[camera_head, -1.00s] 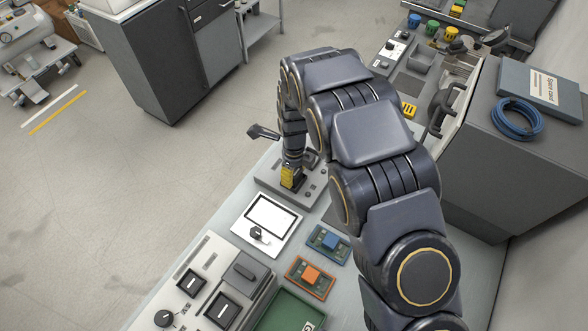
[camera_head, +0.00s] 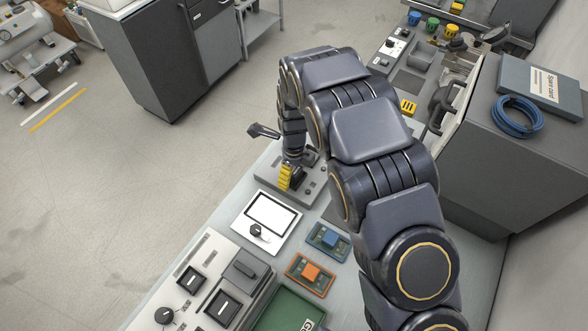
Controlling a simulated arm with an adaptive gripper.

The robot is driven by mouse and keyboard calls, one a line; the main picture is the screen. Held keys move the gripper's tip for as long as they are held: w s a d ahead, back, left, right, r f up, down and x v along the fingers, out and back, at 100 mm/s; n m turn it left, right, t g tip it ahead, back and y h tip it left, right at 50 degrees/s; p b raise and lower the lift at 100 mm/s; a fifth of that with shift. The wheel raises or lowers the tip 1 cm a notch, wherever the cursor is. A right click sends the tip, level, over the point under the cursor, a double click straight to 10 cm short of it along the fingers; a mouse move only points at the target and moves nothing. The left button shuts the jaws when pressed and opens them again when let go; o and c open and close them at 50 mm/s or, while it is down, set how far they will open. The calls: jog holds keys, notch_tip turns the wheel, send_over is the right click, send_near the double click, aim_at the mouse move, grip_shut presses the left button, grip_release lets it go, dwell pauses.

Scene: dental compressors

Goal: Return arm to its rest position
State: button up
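My dark arm reaches up from the lower right and bends down over the workbench (camera_head: 215,235). My gripper (camera_head: 290,176) is at the arm's far end, low over a grey panel (camera_head: 268,163) on the bench. A ribbed yellow piece (camera_head: 285,177) shows at the gripper's end. I cannot tell whether it is held or only beside the fingers. The fingers are small and partly hidden by the wrist, so their opening is unclear.
A white-screened panel (camera_head: 270,219), a blue module (camera_head: 328,240) and an orange module (camera_head: 310,273) lie in front of the gripper. A large grey box with a blue cable coil (camera_head: 517,117) stands right. Open floor (camera_head: 110,190) lies left.

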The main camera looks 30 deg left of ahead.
jog(key=o, duration=0.4)
jog(key=shift+r, duration=0.15)
jog(key=shift+r, duration=3.4)
jog(key=s+d+r+n, duration=0.1)
jog(key=d+r+n, duration=0.3)
jog(key=d+r, duration=0.45)
jog(key=s+d+r+n, duration=0.1)
jog(key=d+r+n, duration=0.4)
jog(key=d, duration=0.7)
jog(key=s+d+r+n, duration=0.1)
jog(key=s+d+n, duration=0.2)
jog(key=s, duration=0.3)
jog(key=s+d+r+n+g, duration=0.1)
jog(key=s+d+r+n, duration=0.1)
jog(key=s+d, duration=0.3)
jog(key=s+d+r+n, duration=0.2)
jog(key=s+d+n, duration=0.2)
jog(key=s, duration=0.3)
jog(key=shift+r+g, duration=0.1)
jog(key=shift+g, duration=0.3)
